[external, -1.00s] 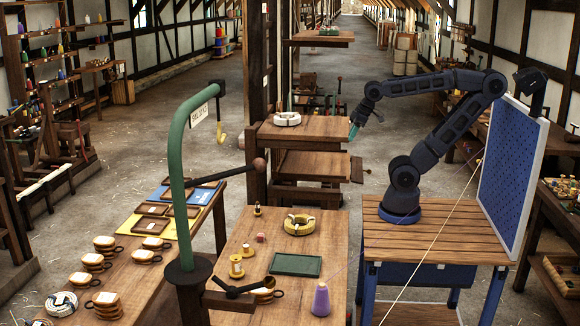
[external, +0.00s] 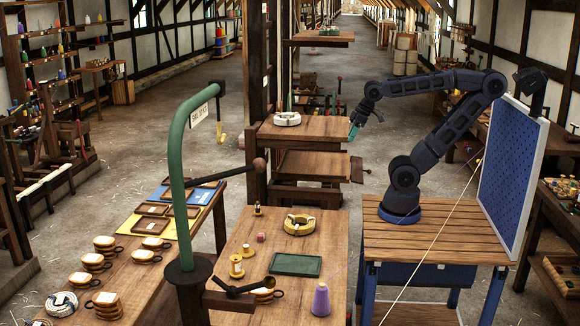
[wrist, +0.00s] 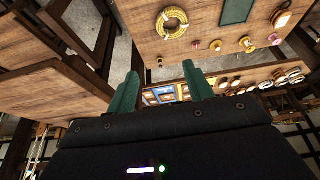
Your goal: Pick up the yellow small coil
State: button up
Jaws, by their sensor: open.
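The yellow small coil (external: 299,224) lies flat on the wooden table (external: 240,305) in the middle of the external view. It also shows as a ring with an open centre in the wrist view (wrist: 172,22), ahead of the fingertips. My gripper (external: 354,131) is up in the air beyond and to the right of the coil, beside the wooden shelf unit. In the wrist view my gripper (wrist: 163,88) has its two green fingers spread apart with nothing between them. It is well clear of the coil.
A green tray (external: 295,264), yellow spools (external: 237,266), a purple cone (external: 320,300) and a small pink item (external: 261,237) share the coil's table. A green curved post (external: 178,180) with a dark arm stands in front. A pale coil (external: 287,119) sits on the shelf unit.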

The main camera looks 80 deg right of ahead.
jog(key=w+f+n+g, duration=0.1)
jog(key=w+f+n, duration=0.35)
jog(key=w, duration=0.55)
jog(key=n+g, duration=0.4)
jog(key=n, duration=1.1)
send_over(288, 221)
notch_tip(288, 221, down, 27)
jog(key=shift+w+f, duration=0.2)
jog(key=shift+f, duration=1.3)
jog(key=shift+w+f, duration=0.15)
jog(key=shift+f, duration=1.35)
jog(key=f, duration=0.3)
jog(key=shift+s+f, duration=0.2)
jog(key=shift+s, duration=0.2)
jog(key=shift+f, duration=0.95)
grip_shut()
